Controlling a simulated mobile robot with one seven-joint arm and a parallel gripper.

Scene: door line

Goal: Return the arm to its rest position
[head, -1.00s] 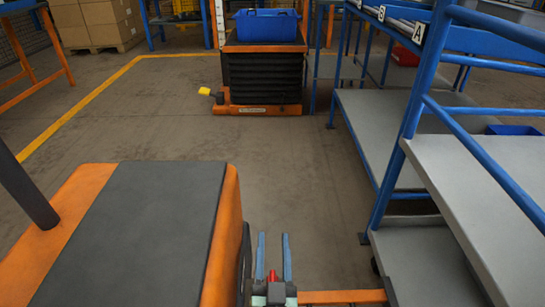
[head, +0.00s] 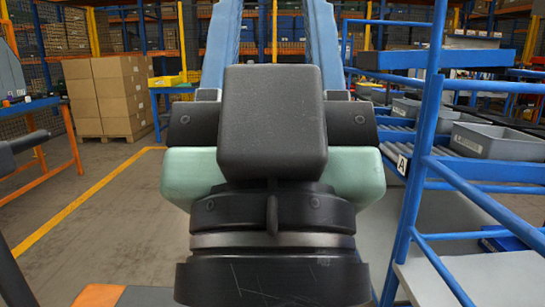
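My gripper (head: 272,32) fills the middle of the head view, close to the camera and raised. Its two blue fingers point up and stand well apart, with their tips at or past the top edge. Shelves show through the gap, and I see nothing held in its visible part. The dark block and pale green body of the gripper hide the base of the fingers and much of the scene behind.
A blue rack (head: 425,125) with a grey shelf (head: 480,277) stands close on the right. Grey bins (head: 490,143) sit behind it. Stacked cartons (head: 108,92) on a pallet and a blue-topped table (head: 30,107) are at left. Floor with a yellow line (head: 85,203) is open at left.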

